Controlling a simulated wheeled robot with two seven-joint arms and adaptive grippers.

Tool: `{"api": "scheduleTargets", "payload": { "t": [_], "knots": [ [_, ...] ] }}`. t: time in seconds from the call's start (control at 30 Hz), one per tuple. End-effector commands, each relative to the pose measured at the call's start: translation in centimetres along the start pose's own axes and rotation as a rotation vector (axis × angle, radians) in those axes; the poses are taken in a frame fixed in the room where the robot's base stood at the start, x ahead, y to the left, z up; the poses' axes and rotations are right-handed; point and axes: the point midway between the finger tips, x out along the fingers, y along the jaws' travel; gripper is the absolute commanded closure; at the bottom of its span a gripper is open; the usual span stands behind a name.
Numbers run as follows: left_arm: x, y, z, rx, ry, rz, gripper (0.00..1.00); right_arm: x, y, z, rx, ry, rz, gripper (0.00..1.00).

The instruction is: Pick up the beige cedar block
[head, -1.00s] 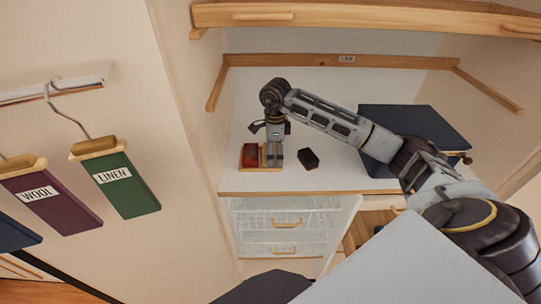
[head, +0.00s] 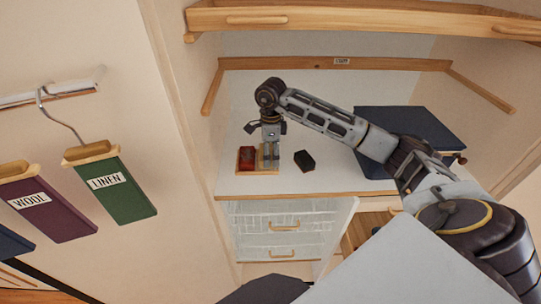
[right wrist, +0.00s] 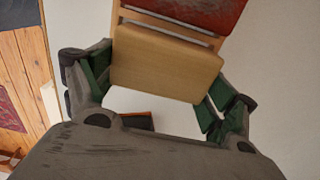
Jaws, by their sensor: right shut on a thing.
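The beige cedar block (right wrist: 165,62) is a pale wooden slab between the green-padded fingers of my right gripper (right wrist: 158,88) in the right wrist view. My right gripper is shut on it. In the head view, my right gripper (head: 271,157) points down at the right part of a small wooden tray (head: 258,172). The fingers largely hide the block there. I cannot tell whether the block still touches the tray. My left gripper is not in view.
A red block (head: 247,156) sits in the tray's left part. A dark block (head: 304,160) lies on the white desktop to the right. A large navy box (head: 420,125) stands farther right. A wooden shelf (head: 350,20) hangs above; a drawer unit (head: 283,222) is below.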

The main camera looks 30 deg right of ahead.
Motion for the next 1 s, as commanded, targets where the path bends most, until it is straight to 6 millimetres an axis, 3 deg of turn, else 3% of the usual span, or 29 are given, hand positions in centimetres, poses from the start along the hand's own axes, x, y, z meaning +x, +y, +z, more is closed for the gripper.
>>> {"api": "scheduleTargets", "payload": {
  "t": [0.6, 1.0],
  "knots": [
    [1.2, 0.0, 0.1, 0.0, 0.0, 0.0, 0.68, -7.3, -0.1, 0.0, 0.0, -0.002, -0.003, 0.4],
    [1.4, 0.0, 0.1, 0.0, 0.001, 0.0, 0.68, -9.0, 0.0, 0.0, 0.0, 0.0, -0.001, 0.4]
  ]
}}
